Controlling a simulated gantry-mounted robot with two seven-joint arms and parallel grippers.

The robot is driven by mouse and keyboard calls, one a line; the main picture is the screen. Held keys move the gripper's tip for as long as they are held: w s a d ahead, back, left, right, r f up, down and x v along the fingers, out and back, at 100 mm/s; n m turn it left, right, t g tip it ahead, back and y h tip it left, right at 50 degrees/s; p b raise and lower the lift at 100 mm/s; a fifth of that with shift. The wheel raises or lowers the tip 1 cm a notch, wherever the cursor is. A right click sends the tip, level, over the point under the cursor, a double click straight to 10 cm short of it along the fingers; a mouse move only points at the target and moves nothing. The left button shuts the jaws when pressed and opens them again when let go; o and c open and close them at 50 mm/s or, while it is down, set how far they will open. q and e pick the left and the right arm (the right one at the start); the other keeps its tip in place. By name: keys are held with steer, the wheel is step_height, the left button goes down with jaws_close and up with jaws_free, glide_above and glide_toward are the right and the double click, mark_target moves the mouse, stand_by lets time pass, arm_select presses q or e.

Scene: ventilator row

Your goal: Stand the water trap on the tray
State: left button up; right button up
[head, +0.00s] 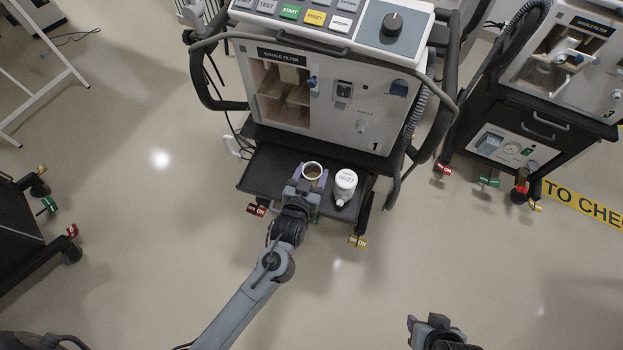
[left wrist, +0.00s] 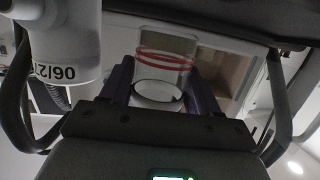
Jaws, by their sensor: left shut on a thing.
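The water trap (head: 312,171) is a small clear cup with a whitish rim. In the left wrist view the cup (left wrist: 165,72) shows red rings around its clear wall. My left gripper (head: 304,184) is shut on it, one purple finger on each side. It is over the dark tray (head: 262,171) at the front of ventilator 1. I cannot tell whether the cup's bottom touches the tray. My right gripper (head: 437,328) is at the bottom edge of the head view, away from the tray, and its jaw opening is unclear.
A white canister (head: 345,184) marked 06/27 stands on the tray just right of the cup; it also shows large in the left wrist view (left wrist: 65,40). Ventilator 1 (head: 375,130) rises behind the tray, with an open filter compartment (head: 283,95).

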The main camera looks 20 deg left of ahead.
mark_target(311, 180)
arm_select(q)
steer(key=shift+f, duration=1.45)
steer(key=shift+f+b, duration=0.2)
steer(key=shift+b, duration=0.1)
steer(key=o, duration=1.1)
steer(key=shift+c, duration=0.2)
steer(key=shift+r, duration=0.1)
